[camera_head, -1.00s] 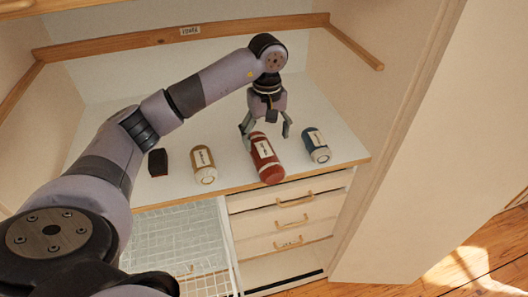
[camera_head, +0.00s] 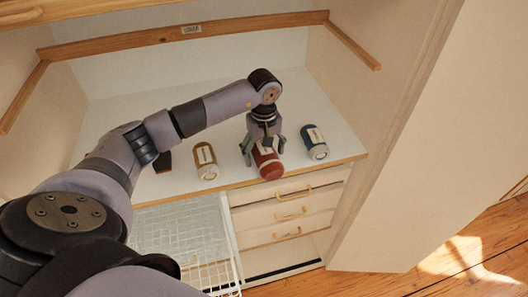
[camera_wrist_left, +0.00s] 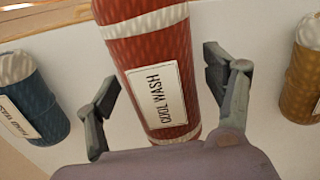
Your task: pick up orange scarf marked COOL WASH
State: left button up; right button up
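The rolled scarf (camera_head: 269,166) is rusty red with white bands and lies on the white shelf, its near end by the wooden front edge. In the left wrist view the scarf (camera_wrist_left: 152,45) carries a white label (camera_wrist_left: 160,97) reading COOL WASH. My left gripper (camera_head: 263,150) is over the scarf, pointing down and open. In the left wrist view the fingers of my left gripper (camera_wrist_left: 160,75) stand on either side of the roll, with gaps showing. The palm hides the near end there. My right gripper is not in view.
A blue roll (camera_head: 314,142) lies to the right and a mustard roll (camera_head: 206,161) to the left. A dark item (camera_head: 163,161) is partly behind my arm. Below are drawers (camera_head: 290,213) and a wire basket (camera_head: 180,235). A cabinet wall (camera_head: 400,130) stands right.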

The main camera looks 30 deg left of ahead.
pick_arm(q)
jog(key=c, duration=1.2)
jog(key=shift+r, duration=0.1)
